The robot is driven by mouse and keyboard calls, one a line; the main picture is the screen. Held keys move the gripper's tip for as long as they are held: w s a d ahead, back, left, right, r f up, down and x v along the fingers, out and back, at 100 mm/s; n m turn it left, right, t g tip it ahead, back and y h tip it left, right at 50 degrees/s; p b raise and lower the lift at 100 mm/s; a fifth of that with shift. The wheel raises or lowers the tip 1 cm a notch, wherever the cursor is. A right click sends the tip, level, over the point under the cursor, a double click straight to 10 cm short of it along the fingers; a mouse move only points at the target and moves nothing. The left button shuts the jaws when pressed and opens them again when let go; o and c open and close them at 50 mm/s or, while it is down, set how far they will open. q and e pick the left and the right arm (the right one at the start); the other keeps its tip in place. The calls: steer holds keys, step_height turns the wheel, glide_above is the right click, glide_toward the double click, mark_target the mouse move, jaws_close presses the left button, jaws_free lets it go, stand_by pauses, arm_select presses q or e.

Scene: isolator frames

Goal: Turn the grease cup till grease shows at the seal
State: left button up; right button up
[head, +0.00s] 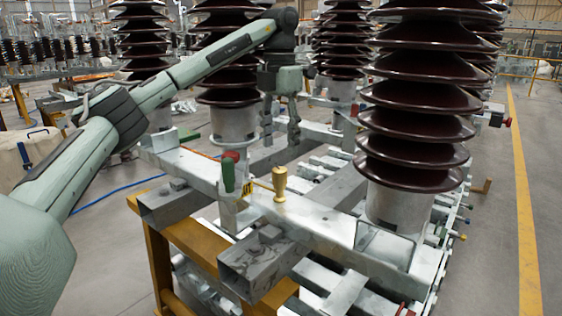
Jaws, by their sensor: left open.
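A brass grease cup (279,184) stands upright on the grey steel beam, near the middle of the head view. A thin brass arm runs left from it to a grey housing with a yellow tag (246,190). I cannot make out the seal or any grease at this size. My left gripper (281,143) points down, with its two fingers apart and nothing between them. It appears above and beyond the cup, apart from it. My right gripper is not in view.
A green handle (227,176) with a red top stands just left of the cup. Tall brown ribbed insulators rise behind and at right (415,130). The steel beam (330,222) rests on a yellow stand (190,238).

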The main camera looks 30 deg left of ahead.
mark_target(280, 169)
arm_select(q)
steer(key=shift+w+f, duration=0.1)
steer(key=shift+f, duration=3.7)
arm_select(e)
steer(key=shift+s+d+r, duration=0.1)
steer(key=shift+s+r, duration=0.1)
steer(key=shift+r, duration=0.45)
arm_select(q)
steer(key=c, duration=1.2)
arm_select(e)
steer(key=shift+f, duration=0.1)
